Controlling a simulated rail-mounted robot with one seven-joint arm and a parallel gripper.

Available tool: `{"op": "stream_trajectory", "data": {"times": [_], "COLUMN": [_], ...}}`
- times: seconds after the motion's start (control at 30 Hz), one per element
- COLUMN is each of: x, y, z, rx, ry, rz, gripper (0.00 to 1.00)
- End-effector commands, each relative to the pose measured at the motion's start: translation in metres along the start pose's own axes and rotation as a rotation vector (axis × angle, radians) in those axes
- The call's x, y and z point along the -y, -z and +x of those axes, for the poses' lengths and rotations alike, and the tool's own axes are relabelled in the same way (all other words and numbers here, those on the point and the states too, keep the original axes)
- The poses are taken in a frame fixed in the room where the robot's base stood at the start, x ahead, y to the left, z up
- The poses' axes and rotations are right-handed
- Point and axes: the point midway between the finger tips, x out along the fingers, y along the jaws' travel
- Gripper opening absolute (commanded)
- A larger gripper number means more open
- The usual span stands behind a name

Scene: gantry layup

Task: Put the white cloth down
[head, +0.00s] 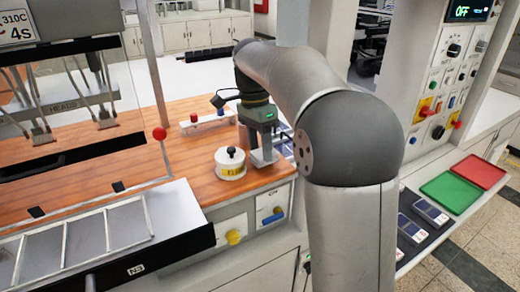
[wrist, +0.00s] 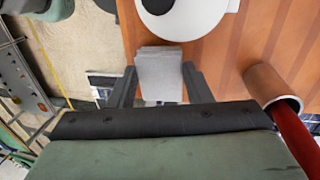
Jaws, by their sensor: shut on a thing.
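My gripper (wrist: 158,68) is shut on the white cloth (wrist: 160,86), a small folded, light grey-white pad between the two dark fingers in the wrist view. In the head view my gripper (head: 262,157) points down at the right end of the wooden worktop (head: 190,181), close to its edge. The cloth is hard to make out there. Whether the cloth touches the worktop, I cannot tell.
A round white pot with a black knob (head: 230,168) stands just left of my gripper. A white block with a red button (head: 205,122) lies behind. A brown tube (wrist: 274,84) with a red rod is at right in the wrist view. Green (head: 450,191) and red (head: 479,171) trays lie farther right.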

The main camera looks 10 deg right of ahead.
Motion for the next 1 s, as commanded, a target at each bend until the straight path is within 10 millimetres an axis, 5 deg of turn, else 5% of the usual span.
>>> {"op": "stream_trajectory", "data": {"times": [0.47, 0.5, 0.57, 1.0], "x": [0.002, 0.002, 0.002, 0.002], "y": [0.000, 0.000, 0.000, 0.000], "z": [0.016, 0.016, 0.015, 0.004], "rx": [0.000, 0.000, 0.000, -0.001], "ry": [0.001, 0.001, 0.002, 0.003], "rz": [0.000, 0.000, 0.000, 0.000], "gripper": [0.09, 0.48, 0.64, 0.67]}}
